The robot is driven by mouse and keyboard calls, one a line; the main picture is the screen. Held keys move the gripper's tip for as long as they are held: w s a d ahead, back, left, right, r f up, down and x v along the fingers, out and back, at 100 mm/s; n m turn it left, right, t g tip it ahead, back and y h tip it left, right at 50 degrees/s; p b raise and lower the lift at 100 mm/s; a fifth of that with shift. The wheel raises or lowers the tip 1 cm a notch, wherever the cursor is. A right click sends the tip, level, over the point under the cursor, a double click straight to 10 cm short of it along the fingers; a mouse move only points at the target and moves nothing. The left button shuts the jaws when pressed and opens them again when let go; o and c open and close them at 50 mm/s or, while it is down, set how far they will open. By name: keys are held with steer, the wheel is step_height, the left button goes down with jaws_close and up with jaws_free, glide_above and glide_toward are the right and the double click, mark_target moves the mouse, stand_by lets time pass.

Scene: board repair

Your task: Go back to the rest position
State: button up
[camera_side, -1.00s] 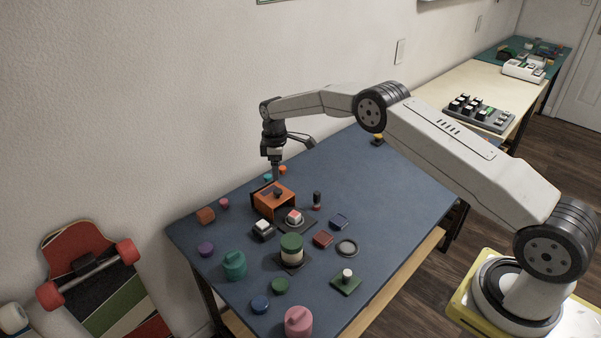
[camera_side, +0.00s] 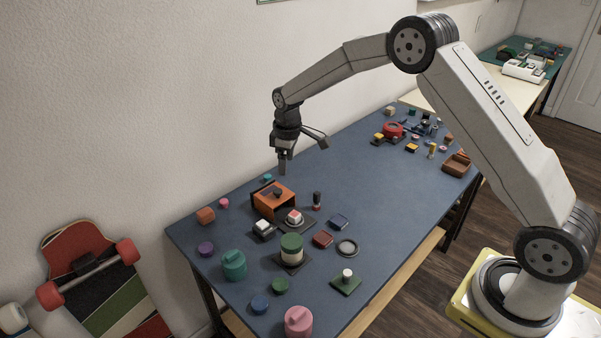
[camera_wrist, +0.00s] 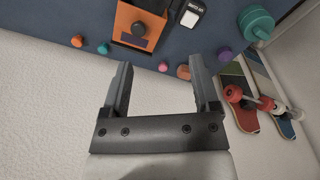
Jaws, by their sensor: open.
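My gripper (camera_side: 283,166) hangs above the back edge of the blue table mat (camera_side: 350,195), just behind the orange box (camera_side: 273,199) with its dark knob. It points down and is clear of the box. In the wrist view my gripper (camera_wrist: 162,85) shows two dark fingers spread wide, with nothing between them. The orange box (camera_wrist: 137,27) lies beyond the fingertips there, at the top of the picture.
Near the box stand a red-topped button (camera_side: 294,217), a green-lidded jar (camera_side: 291,248), a teal jar (camera_side: 234,264) and several small coloured pieces. A red ring-like part (camera_side: 393,130) and a brown tray (camera_side: 457,165) lie at the far end. The wall runs close behind.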

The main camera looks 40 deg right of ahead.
steer(key=s+a+r+m, duration=0.1)
steer(key=s+m, duration=0.1)
steer(key=s, duration=0.7)
steer(key=s+a+r+m+t, duration=0.1)
steer(key=s+m, duration=0.1)
steer(key=s, duration=0.7)
steer(key=s+a+r+m, duration=0.1)
steer(key=s+m, duration=0.1)
steer(key=s, duration=0.8)
steer(key=shift+a+r+t, duration=0.15)
steer(key=shift+r+t, duration=0.15)
steer(key=shift+r, duration=0.1)
